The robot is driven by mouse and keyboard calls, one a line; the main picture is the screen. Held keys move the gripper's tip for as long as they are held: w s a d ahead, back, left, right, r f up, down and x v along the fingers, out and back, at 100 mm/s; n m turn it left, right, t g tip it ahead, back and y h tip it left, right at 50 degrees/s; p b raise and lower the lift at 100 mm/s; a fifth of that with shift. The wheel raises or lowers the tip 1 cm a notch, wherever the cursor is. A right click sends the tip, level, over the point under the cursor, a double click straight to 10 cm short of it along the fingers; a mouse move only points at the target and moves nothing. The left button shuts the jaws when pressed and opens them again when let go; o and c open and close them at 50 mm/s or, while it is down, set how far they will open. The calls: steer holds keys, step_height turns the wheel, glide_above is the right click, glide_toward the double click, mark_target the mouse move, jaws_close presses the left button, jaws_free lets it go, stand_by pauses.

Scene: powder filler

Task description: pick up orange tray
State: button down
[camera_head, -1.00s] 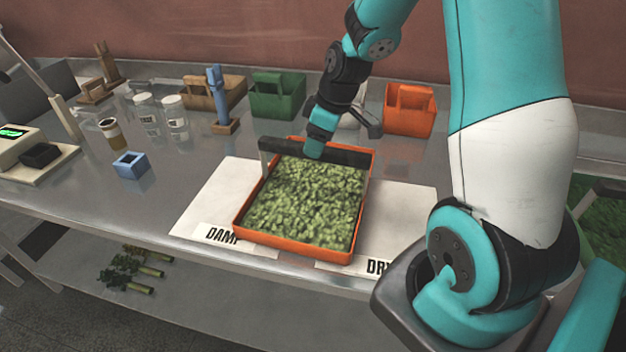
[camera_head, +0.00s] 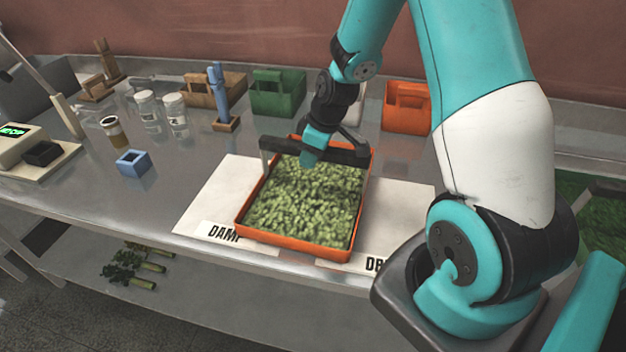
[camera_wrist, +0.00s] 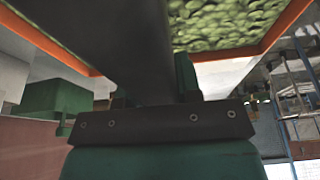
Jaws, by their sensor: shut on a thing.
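The orange tray (camera_head: 292,244) is full of green leafy pieces and sits over the white mat with its labels, in the middle of the bench. A dark grey bar handle (camera_head: 345,153) spans its far side. My gripper (camera_head: 312,150) is at the middle of that handle and is shut on it. In the wrist view the handle (camera_wrist: 95,35) runs up from my gripper (camera_wrist: 150,95), with the tray's orange rim (camera_wrist: 285,25) and the green contents behind. My fingertips are partly hidden. I cannot tell whether the tray touches the mat.
The white mat (camera_head: 215,195) reads "DAMP" at left; the right label is partly hidden. Behind stand a green caddy (camera_head: 278,97) and an orange caddy (camera_head: 405,112). A blue square cup (camera_head: 133,163), jars (camera_head: 176,112) and a scale (camera_head: 22,150) are at left.

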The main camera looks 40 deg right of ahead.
steer(key=shift+r, duration=0.1)
step_height(320, 180, up, 17)
steer(key=p, duration=0.4)
stand_by(0.5)
step_height(320, 180, up, 7)
steer(key=p, duration=0.6)
step_height(320, 180, down, 7)
steer(key=b, duration=0.6)
stand_by(1.2)
stand_by(0.4)
